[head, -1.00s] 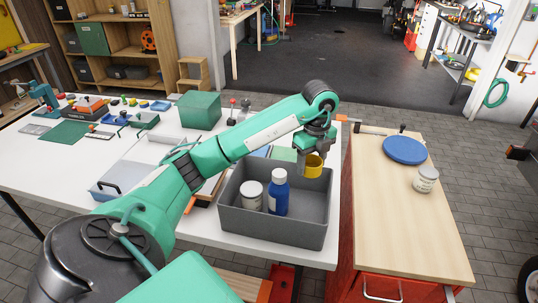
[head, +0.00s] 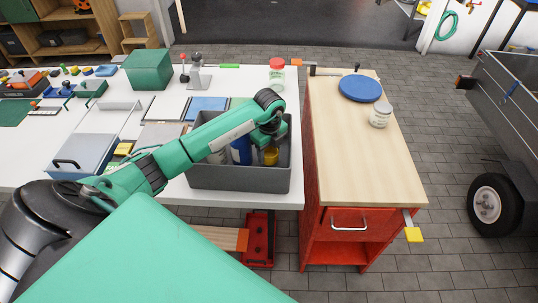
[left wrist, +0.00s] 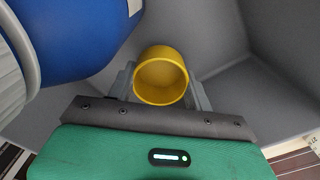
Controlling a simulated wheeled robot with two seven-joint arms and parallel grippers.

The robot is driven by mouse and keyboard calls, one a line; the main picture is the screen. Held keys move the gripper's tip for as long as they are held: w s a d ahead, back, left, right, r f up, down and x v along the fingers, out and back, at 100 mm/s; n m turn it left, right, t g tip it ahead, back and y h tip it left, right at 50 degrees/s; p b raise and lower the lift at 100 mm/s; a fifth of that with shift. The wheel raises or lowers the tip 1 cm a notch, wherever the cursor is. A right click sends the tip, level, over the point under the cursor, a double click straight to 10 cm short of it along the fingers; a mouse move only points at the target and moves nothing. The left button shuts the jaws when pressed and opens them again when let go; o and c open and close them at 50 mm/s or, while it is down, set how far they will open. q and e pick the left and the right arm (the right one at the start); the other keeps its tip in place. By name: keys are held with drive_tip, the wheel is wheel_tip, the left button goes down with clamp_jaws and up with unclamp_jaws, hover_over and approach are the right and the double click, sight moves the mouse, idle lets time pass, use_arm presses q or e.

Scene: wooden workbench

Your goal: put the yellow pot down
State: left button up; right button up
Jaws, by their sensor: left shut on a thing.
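The yellow pot (head: 271,157) is in the grey bin (head: 240,178), near its right side. My left gripper (head: 268,146) reaches down into the bin from above and is shut on the pot. In the left wrist view the pot (left wrist: 161,76) sits between the two fingers, its open round mouth toward the camera. A blue bottle (head: 241,151) stands left of the pot in the bin; in the wrist view it shows large at upper left (left wrist: 60,35). Whether the pot touches the bin floor is not clear. My right gripper is not in view.
A white container (head: 217,157) in the bin is partly hidden by my arm. A red-lidded jar (head: 277,74) stands behind the bin. The red cabinet (head: 333,238), right of the bench, carries a blue disc (head: 360,89) and a white jar (head: 380,115); its front top is clear.

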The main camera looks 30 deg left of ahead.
use_arm(q)
drive_tip(key=shift+f, duration=1.15)
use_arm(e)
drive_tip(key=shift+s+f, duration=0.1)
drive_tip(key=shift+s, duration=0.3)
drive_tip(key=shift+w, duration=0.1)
use_arm(q)
drive_tip(key=o, duration=1.2)
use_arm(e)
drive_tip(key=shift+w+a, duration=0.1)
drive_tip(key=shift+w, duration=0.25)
